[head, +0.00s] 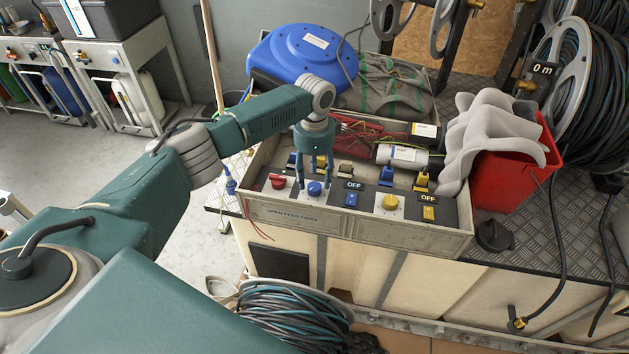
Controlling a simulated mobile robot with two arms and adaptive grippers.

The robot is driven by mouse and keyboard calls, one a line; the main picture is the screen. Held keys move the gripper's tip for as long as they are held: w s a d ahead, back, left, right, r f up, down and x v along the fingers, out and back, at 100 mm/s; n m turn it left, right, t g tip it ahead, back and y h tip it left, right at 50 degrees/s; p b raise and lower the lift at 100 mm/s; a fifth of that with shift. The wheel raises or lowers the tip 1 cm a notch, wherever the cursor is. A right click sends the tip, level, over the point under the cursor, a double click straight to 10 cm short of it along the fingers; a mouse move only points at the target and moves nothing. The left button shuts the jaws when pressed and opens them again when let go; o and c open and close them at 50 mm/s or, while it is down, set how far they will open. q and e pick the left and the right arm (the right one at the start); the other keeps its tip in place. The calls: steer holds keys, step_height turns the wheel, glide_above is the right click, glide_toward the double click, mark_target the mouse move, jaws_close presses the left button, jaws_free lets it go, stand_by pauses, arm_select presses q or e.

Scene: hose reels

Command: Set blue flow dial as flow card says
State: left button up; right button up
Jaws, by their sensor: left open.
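The blue flow dial (314,188) is a round blue knob on a pale plate, on the sloped front panel of the grey control box (355,227). My left gripper (314,183) points down right over the dial, with its fingers apart on either side of it. I cannot tell whether the fingers touch the knob. The dial's setting is too small to read. I cannot make out a flow card for certain. My right gripper is not in view.
A red knob (278,182), a yellow knob (390,202) and two OFF switches share the panel. A red bucket (505,170) with a grey cloth (490,130) stands right of the box. A blue reel (303,57) lies behind. Dark hoses hang at the right.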

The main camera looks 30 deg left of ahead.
mark_target(315, 186)
arm_select(q)
step_height(315, 186, down, 2)
steer(key=shift+f, duration=0.5)
steer(key=c, duration=1.2)
steer(key=shift+o, duration=0.2)
steer(key=shift+d+n+p, duration=0.15)
steer(key=shift+n+p, duration=0.45)
steer(key=shift+p, duration=0.15)
steer(key=shift+n, duration=0.4)
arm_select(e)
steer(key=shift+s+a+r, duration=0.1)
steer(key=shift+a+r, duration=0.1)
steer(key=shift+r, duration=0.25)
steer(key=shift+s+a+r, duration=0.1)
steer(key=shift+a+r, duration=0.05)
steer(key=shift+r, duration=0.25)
arm_select(q)
steer(key=o, duration=1.2)
steer(key=shift+c, duration=0.2)
